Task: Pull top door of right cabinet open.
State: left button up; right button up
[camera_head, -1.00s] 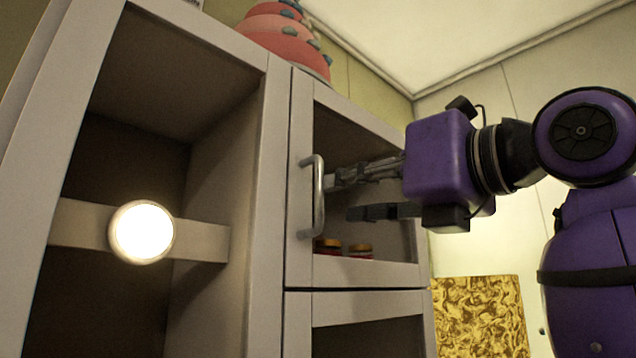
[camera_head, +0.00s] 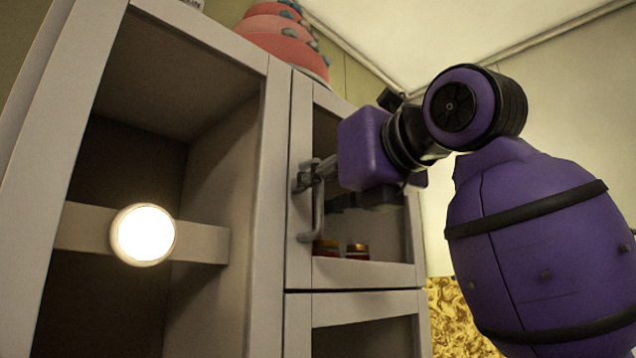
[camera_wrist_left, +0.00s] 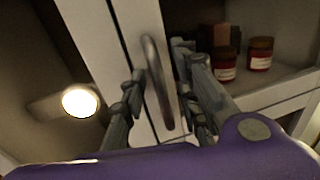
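The top door (camera_head: 300,125) of the right cabinet has a pale frame and looks shut. Its metal bar handle (camera_head: 317,222) stands upright on the door's left side. The handle also shows in the left wrist view (camera_wrist_left: 155,70). My left gripper (camera_head: 319,192) is at the handle, its arm reaching in from the right of the head view. In the left wrist view its fingers (camera_wrist_left: 158,88) are spread, one on each side of the handle, with gaps visible. Contact with the handle cannot be told. My right gripper is not in view.
An open cabinet section with a glowing round lamp (camera_head: 143,235) is at left. A tiered pink cake (camera_head: 280,35) stands on top. A gold patterned panel (camera_head: 455,320) is at lower right.

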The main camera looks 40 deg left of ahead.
pick_arm(q)
jog(key=shift+c, duration=0.2)
grip_shut()
jog(key=shift+d, duration=0.15)
